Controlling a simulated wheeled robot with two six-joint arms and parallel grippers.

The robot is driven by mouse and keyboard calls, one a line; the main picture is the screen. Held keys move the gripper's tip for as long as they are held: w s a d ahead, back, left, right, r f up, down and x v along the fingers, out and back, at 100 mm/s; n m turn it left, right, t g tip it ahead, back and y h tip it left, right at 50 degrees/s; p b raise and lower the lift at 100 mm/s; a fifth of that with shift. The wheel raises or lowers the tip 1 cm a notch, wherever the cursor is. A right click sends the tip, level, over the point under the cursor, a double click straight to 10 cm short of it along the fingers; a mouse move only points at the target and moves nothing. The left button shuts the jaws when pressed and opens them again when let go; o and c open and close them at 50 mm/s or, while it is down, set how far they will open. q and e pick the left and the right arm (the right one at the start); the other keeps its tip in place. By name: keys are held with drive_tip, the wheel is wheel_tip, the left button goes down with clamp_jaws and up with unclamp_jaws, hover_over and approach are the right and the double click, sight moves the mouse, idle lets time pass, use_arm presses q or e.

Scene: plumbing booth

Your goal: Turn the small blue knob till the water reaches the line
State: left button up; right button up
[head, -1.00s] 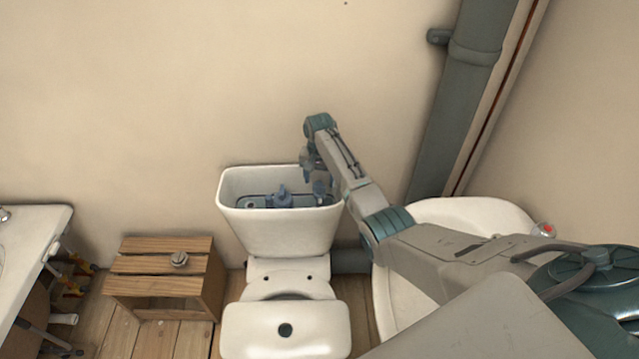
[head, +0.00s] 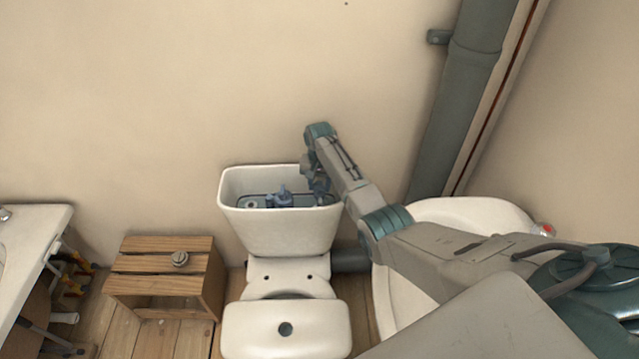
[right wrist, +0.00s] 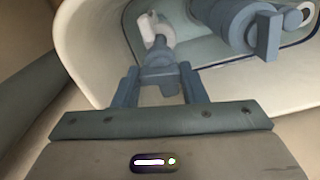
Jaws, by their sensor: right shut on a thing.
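The open white cistern (head: 285,230) stands against the wall with blue fittings inside, among them a blue valve body (head: 280,198). My right gripper (head: 319,190) reaches down into its right side. In the right wrist view my right gripper (right wrist: 160,88) has its two fingers on either side of the small blue knob (right wrist: 160,77) and is shut on it. A white fitting (right wrist: 152,28) shows just beyond the knob. A larger blue fitting (right wrist: 240,25) is to the right. A pale surface lies at the bottom of the cistern; I cannot make out the water level against a line.
The cistern lid (head: 285,332) lies across the toilet bowl. A wooden crate (head: 165,275) with a small metal part (head: 179,259) on top stands to the left. A white basin (head: 470,215) is under my right arm. A grey pipe (head: 455,110) runs up the wall.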

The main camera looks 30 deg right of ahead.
sight(319, 186)
drive_tip(key=shift+r+n+p, duration=0.2)
drive_tip(key=shift+n+p, duration=0.4)
drive_tip(key=shift+n, duration=0.3)
use_arm(q)
drive_tip(key=shift+s+a+r, duration=0.1)
drive_tip(key=shift+s+r, duration=0.15)
drive_tip(key=shift+r, duration=0.25)
drive_tip(key=shift+s+a+r, duration=0.1)
drive_tip(key=shift+s+r, duration=0.15)
drive_tip(key=shift+r, duration=0.2)
use_arm(e)
drive_tip(key=shift+f+n, duration=0.2)
drive_tip(key=shift+n, duration=0.6)
drive_tip(key=o, duration=1)
use_arm(q)
drive_tip(key=shift+w, duration=0.1)
use_arm(e)
drive_tip(key=shift+r, duration=0.1)
use_arm(q)
drive_tip(key=shift+w+d+f, duration=0.1)
drive_tip(key=shift+f, duration=0.15)
use_arm(e)
wheel_tip(319, 186, up, 11)
drive_tip(key=shift+f, duration=0.2)
